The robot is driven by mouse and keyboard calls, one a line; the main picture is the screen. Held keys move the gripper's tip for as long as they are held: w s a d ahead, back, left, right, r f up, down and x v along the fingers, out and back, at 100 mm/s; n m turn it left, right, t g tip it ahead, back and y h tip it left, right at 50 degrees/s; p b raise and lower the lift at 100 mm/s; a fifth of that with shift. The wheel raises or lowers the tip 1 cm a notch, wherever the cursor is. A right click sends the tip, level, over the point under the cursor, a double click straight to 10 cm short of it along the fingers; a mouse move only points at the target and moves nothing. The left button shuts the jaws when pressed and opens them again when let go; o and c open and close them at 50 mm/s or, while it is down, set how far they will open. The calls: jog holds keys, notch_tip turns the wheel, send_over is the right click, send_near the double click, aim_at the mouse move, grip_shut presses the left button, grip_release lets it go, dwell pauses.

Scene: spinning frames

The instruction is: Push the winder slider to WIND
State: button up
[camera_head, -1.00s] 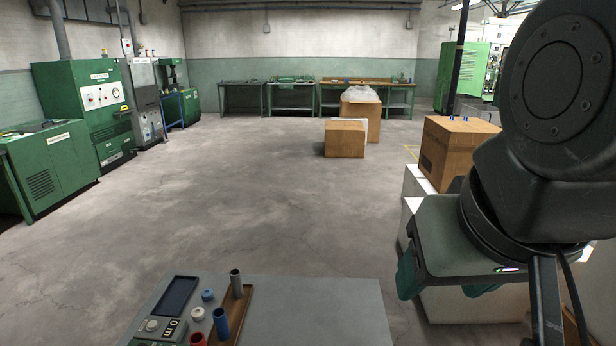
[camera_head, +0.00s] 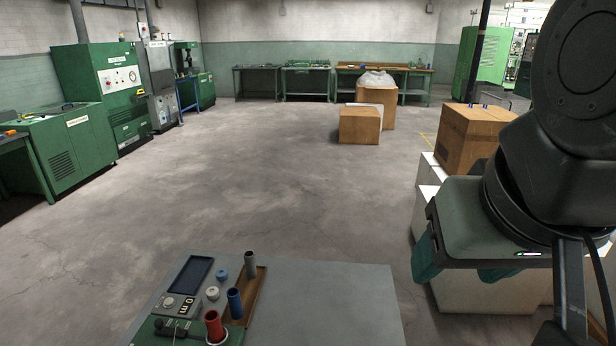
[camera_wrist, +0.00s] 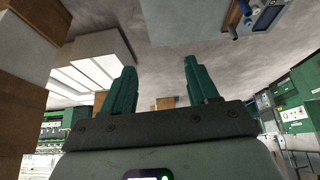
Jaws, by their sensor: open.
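A green device (camera_head: 172,331) with small metal parts on top stands at the near left of the grey table, cut by the bottom edge of the head view. I cannot make out a winder slider or a WIND mark in either view. My gripper (camera_head: 462,271) is at the right of the head view, beyond the table's right edge and apart from everything on it. In the wrist view my gripper (camera_wrist: 157,66) shows two green fingers spread apart with nothing between them.
The grey table (camera_head: 325,300) holds a control box (camera_head: 182,290), a wooden tray (camera_head: 258,288) and several coloured tubes, such as a red one (camera_head: 214,325). White boxes (camera_head: 427,200) and a cardboard box (camera_head: 473,138) stand behind my gripper. The table's right part is bare.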

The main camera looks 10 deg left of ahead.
jog(key=shift+c, duration=1)
jog(key=w+a+g+y, duration=0.1)
jog(key=w+a, duration=0.8)
jog(key=w, duration=0.2)
jog(key=w+a+f+n+g+y, duration=0.1)
jog(key=w+a+f, duration=0.2)
jog(key=w+a, duration=0.35)
jog(key=w+a+f+g+y, duration=0.1)
jog(key=w+a+f, duration=0.2)
jog(key=a, duration=0.6)
jog(key=g, duration=0.3)
send_near(159, 321)
jog(key=x, duration=0.7)
jog(key=shift+x, duration=0.8)
